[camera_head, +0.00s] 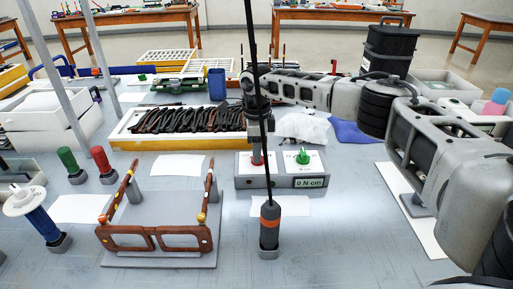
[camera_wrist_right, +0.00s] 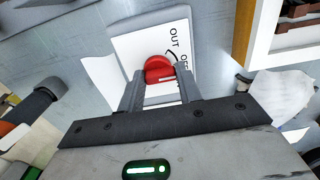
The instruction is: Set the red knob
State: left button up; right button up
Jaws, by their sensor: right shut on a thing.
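The red knob (camera_head: 257,159) stands on the left of a grey box (camera_head: 253,182) on the table. The box also carries a green knob (camera_head: 303,156) and a display reading 0 N cm. My right gripper (camera_head: 257,148) points down onto the red knob from above. In the right wrist view the red knob (camera_wrist_right: 158,67) sits between the two fingertips of the gripper (camera_wrist_right: 162,84), which is shut on it. Part of the white dial plate (camera_wrist_right: 150,35) shows there, with "OUT" printed on it. My left gripper is not in view.
A brown eyeglass frame (camera_head: 157,237) rests on a grey stand at the left front. A screwdriver (camera_head: 269,228) stands upright in front of the box. A tray of dark frames (camera_head: 128,129) lies behind. A thin black pole crosses the view near the gripper.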

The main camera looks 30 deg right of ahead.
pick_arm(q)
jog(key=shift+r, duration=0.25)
pick_arm(e)
jog(key=shift+r+m, duration=0.1)
jog(key=shift+m, duration=0.2)
jog(key=shift+m+p, duration=0.75)
jog(key=shift+m, duration=0.25)
jog(key=shift+d+m+p, duration=0.1)
jog(key=shift+m+p, duration=0.3)
jog(key=shift+m, duration=0.4)
jog(key=m+p, duration=0.2)
jog(key=m, duration=0.3)
jog(key=shift+d, duration=0.1)
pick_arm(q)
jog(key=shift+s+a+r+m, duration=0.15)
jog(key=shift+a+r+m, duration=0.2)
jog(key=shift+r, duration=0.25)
pick_arm(e)
jog(key=shift+m, duration=0.3)
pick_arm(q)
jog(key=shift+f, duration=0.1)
pick_arm(e)
jog(key=o, duration=1)
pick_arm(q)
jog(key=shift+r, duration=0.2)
